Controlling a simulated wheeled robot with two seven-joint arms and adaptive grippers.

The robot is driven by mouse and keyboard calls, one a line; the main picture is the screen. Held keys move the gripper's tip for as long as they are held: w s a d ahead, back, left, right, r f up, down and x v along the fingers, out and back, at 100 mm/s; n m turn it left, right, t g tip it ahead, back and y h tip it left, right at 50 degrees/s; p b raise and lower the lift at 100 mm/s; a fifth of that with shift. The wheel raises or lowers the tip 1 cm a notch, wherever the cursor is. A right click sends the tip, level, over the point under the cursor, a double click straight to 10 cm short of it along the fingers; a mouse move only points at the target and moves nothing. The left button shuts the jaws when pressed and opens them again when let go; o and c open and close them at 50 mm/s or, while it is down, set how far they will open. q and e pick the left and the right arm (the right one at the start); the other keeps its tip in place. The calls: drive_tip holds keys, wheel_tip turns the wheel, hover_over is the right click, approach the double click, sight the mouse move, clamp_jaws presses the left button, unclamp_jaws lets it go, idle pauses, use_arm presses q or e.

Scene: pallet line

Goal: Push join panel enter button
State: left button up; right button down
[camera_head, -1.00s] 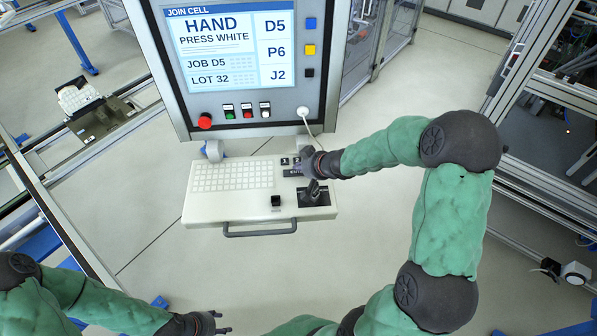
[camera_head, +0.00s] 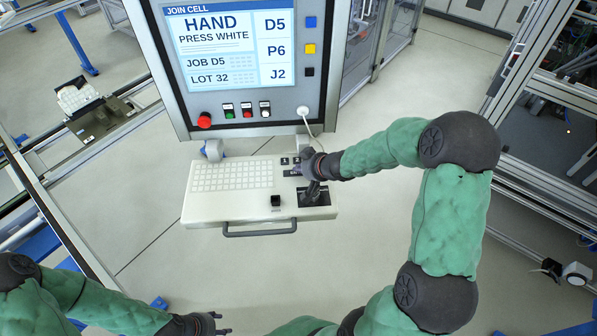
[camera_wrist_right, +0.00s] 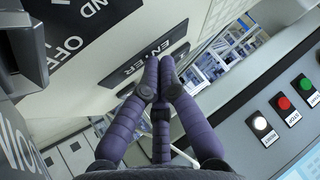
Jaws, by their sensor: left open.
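The join panel (camera_head: 186,117) stands upright with a lit screen reading HAND, PRESS WHITE. Its keyboard shelf (camera_head: 208,210) juts out below. The black ENTER label (camera_wrist_right: 143,66) is on the pale shelf surface in the right wrist view. I cannot make out the enter button itself; my fingers cover part of that area. My right gripper (camera_wrist_right: 160,68) has its purple fingers drawn together, tips over the label's edge; contact cannot be told. In the head view my right gripper (camera_head: 312,188) is over the shelf's right end. My left gripper (camera_head: 222,323) is open and empty, low in the picture.
A red knob (camera_head: 204,121) and green, red and white buttons (camera_head: 265,109) sit under the screen (camera_head: 223,45). A small black control (camera_head: 276,201) and a handle (camera_head: 260,231) are at the shelf's front. The floor right of the shelf is clear.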

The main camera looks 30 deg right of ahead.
sight(300, 174)
idle(0.3)
drive_tip(key=shift+r+p, duration=0.85)
drive_tip(key=shift+p, duration=0.25)
wheel_tip(300, 174, up, 5)
drive_tip(key=p, duration=0.5)
drive_tip(key=shift+p, duration=0.3)
idle(0.3)
